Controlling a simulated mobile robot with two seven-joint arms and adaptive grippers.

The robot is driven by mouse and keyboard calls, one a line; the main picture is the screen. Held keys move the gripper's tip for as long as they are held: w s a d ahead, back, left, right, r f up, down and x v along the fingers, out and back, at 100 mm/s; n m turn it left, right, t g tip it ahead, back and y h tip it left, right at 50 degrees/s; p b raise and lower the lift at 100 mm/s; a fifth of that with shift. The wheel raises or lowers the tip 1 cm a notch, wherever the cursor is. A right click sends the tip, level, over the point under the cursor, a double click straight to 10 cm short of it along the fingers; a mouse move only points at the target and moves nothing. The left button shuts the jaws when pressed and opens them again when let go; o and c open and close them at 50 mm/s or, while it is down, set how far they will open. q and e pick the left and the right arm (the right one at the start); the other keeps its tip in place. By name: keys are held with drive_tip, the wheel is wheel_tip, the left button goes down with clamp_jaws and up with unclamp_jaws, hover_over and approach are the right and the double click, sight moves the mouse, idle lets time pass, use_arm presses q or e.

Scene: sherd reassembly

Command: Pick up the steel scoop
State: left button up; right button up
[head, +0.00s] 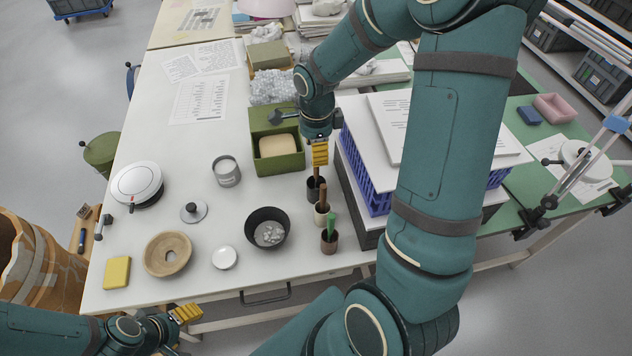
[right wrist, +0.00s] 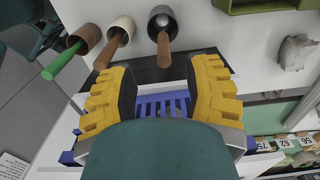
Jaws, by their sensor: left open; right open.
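Three small cups stand in a row, each with an upright handle: a dark grey cup (head: 316,194) with a brown handle, a cream cup (head: 321,218) with a brown handle, and a brown cup (head: 329,246) with a green handle. In the right wrist view, the dark cup (right wrist: 155,27) shows a grey rounded thing inside beside its brown handle (right wrist: 164,50); I cannot tell which handle is the steel scoop's. My right gripper (head: 320,154) is open, apart from and just behind the dark cup's handle. My left gripper (head: 187,313) is open and empty off the table's front edge.
A green box (head: 290,164) stands left of my right gripper; a blue crate (head: 354,165) stands right of it.

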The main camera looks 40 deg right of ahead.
drive_tip(key=b, duration=0.1)
hover_over(316, 178)
drive_tip(key=f, duration=0.5)
drive_tip(key=shift+w+d+f, duration=0.3)
clamp_jaws()
